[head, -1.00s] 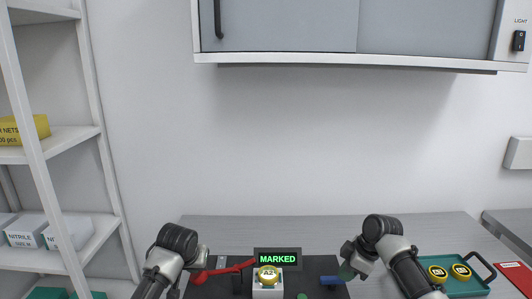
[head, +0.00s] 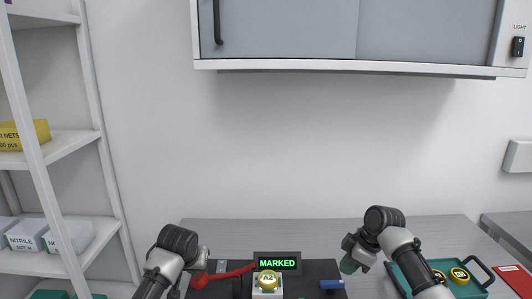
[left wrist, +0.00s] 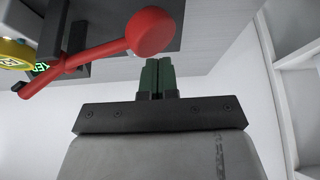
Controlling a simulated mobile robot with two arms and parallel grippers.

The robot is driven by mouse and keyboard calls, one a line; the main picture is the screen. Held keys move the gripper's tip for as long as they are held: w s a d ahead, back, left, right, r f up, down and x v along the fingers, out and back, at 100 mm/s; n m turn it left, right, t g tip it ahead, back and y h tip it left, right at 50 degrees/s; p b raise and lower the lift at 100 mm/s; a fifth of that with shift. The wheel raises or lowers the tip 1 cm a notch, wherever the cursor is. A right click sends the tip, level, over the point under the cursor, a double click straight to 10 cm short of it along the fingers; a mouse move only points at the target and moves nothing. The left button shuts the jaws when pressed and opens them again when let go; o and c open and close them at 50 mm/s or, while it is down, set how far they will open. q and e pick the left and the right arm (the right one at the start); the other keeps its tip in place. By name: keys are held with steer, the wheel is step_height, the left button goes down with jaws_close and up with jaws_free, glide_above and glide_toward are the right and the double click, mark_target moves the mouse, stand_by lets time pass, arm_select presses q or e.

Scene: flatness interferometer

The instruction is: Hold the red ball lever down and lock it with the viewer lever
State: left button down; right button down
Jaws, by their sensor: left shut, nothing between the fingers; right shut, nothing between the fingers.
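The red ball lever (head: 232,272) lies on the dark instrument; its ball end is at the left beside my left arm. In the left wrist view its red ball (left wrist: 150,32) is just past the tips of my left gripper (left wrist: 157,75), whose green fingers are shut and empty. I cannot tell whether they touch it. The viewer lever, with a blue handle (head: 332,284), is at the instrument's right. My right gripper (head: 348,265) is shut and empty, above and right of the blue handle, apart from it in the picture.
A teal tray (head: 405,283) with two yellow-topped discs is at the right. Shelves (head: 60,145) stand left; a wall cabinet (head: 350,35) hangs above.

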step_height(320, 180, up, 10)
steer(key=p, duration=0.9)
steer(key=shift+a+f, duration=0.1)
steer(key=shift+f, duration=0.1)
